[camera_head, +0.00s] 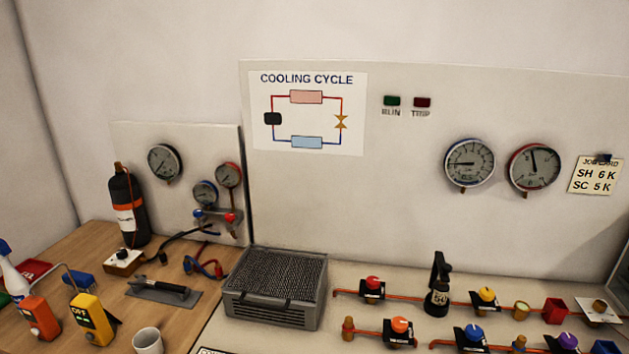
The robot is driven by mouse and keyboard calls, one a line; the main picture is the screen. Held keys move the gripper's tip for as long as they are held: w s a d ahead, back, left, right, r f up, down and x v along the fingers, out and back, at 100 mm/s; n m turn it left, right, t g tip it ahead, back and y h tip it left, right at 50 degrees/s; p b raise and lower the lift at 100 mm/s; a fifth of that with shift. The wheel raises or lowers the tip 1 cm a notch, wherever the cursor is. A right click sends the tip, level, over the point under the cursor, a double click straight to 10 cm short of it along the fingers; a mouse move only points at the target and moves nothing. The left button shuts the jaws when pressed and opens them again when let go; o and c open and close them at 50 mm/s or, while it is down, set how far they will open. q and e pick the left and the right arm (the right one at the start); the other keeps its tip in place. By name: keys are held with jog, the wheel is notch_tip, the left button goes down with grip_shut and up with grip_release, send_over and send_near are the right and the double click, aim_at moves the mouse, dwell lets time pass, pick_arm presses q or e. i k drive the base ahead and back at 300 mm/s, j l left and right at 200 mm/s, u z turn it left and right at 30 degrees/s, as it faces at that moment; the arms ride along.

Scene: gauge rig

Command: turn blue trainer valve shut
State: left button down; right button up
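The valve with a blue knob (473,332) sits on a copper-coloured pipe at the front of the trainer bench, toward the lower right. Its knob tops a black body with a small label that I cannot read. I cannot tell whether the valve is open or shut. Neither of my grippers is in view.
Red (373,283), yellow (487,294), orange (401,325) and purple (568,340) knobs stand near it. A black upright device (438,287) marked 50 stands behind. A grey finned unit (275,288) is left. A mug (148,341) and meters crowd the wooden table (190,327).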

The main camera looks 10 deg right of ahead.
aim_at(474, 332)
jog(key=z, duration=1.35)
